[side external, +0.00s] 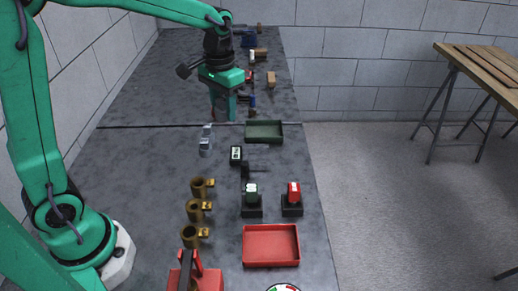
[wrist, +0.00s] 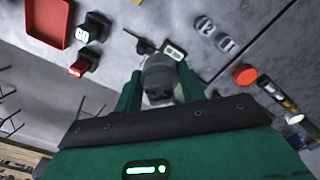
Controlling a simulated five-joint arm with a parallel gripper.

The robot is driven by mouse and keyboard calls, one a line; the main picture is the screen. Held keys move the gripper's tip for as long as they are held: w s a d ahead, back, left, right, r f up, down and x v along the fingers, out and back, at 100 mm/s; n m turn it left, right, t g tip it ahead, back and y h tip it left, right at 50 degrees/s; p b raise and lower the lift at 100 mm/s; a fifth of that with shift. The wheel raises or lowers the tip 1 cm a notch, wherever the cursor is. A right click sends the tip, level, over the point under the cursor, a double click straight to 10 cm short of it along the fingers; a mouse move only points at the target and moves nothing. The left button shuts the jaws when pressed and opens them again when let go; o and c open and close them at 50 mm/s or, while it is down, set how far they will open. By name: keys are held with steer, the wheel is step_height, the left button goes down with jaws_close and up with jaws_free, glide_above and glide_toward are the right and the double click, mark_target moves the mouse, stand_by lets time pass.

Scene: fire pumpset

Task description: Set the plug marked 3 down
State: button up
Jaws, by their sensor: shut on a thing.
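My gripper (side external: 222,108) hangs over the far part of the grey bench in the side view, pointing down. In the wrist view its green fingers (wrist: 160,88) are shut on a grey plug (wrist: 159,72). I cannot read a number on the held plug, and the fingers hide it in the side view. Two grey plugs marked 2 (wrist: 204,25) and 1 (wrist: 226,44) stand on the bench, apart from the gripper. They also show in the side view as a grey pair (side external: 206,140).
A green tray (side external: 265,131) lies to the gripper's near right. Several small items (side external: 253,55) crowd the far end.

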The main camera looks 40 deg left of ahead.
steer(key=s+d+f+n, duration=0.5)
steer(key=s+f+n, duration=0.2)
steer(key=s+n, duration=0.2)
steer(key=shift+s+d+f, duration=0.25)
steer(key=shift+s+f, duration=0.1)
steer(key=shift+f, duration=0.05)
stand_by(0.4)
glide_above(203, 171)
step_height(203, 171, down, 7)
steer(key=shift+d, duration=0.1)
steer(key=shift+f, duration=0.1)
steer(key=shift+f, duration=1.7)
steer(key=shift+f, duration=0.2)
